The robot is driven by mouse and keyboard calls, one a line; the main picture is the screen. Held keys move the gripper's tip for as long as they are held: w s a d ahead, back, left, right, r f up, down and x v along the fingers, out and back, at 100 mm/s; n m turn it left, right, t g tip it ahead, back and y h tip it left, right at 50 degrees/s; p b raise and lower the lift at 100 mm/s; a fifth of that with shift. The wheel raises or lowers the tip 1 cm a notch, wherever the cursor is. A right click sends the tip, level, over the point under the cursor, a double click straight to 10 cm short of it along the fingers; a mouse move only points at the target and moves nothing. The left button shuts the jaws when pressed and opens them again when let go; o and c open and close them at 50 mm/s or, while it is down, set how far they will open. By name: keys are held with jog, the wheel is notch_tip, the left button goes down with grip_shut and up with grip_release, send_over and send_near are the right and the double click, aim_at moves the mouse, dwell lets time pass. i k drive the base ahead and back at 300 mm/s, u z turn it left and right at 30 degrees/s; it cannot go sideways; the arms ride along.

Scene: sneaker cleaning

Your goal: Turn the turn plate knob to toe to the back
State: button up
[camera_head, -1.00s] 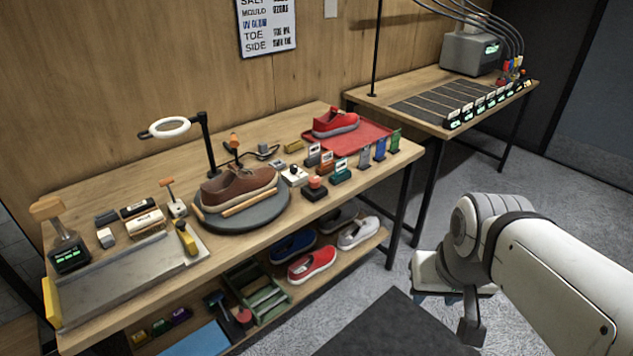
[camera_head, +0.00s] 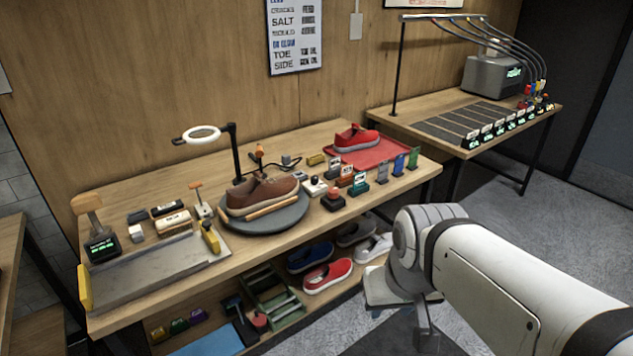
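A brown shoe (camera_head: 262,194) lies on its side-to-side length on the round grey turn plate (camera_head: 268,229), between light wooden bars. Which end is the toe is hard to tell at this size. A small white box with a dark knob (camera_head: 315,186) stands just right of the plate; I cannot tell for sure that it is the turn plate knob. My gripper (camera_head: 398,310) hangs in front of the table, lower right, apart from the plate and the box. Its fingers are partly hidden by my arm, and their opening is unclear.
A red button box (camera_head: 333,199) and several small label stands fill the table's right front. A ring lamp (camera_head: 201,134) rises behind the plate. A grey tray (camera_head: 150,274) lies at left. Shoes sit on the lower shelf. A second table (camera_head: 430,118) stands at back right.

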aim_at(334, 192)
jog(key=z, duration=0.05)
jog(key=i, duration=1)
jog(key=u, duration=0.1)
jog(key=k, duration=1.1)
jog(key=z, duration=0.4)
jog(key=i, duration=1.75)
jog(key=u, duration=0.8)
